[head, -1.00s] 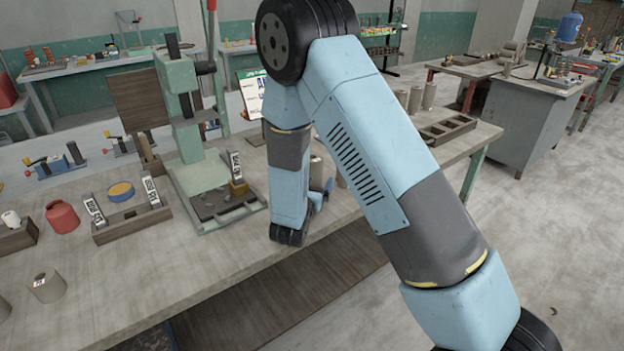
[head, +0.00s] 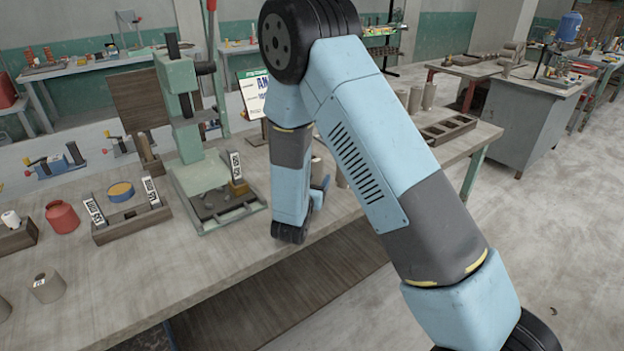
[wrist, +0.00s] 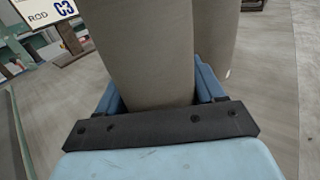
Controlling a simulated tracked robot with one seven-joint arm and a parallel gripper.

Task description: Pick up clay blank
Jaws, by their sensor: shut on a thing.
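A grey-brown clay blank (wrist: 147,50) fills the middle of the wrist view, upright between the two blue fingers of my gripper (wrist: 155,98). My gripper is shut on it. In the head view my arm hides most of the gripper, and a bit of a grey cylinder (head: 317,168) shows beside it over the workbench. Whether the blank touches the bench cannot be told. A second clay blank (wrist: 216,40) stands close behind to the right in the wrist view. More blanks (head: 428,96) stand on the bench right of my arm.
A green press (head: 190,140) stands left of my arm on the workbench (head: 130,280). A wooden tray (head: 448,130) with compartments lies at the right end. The bench front is clear.

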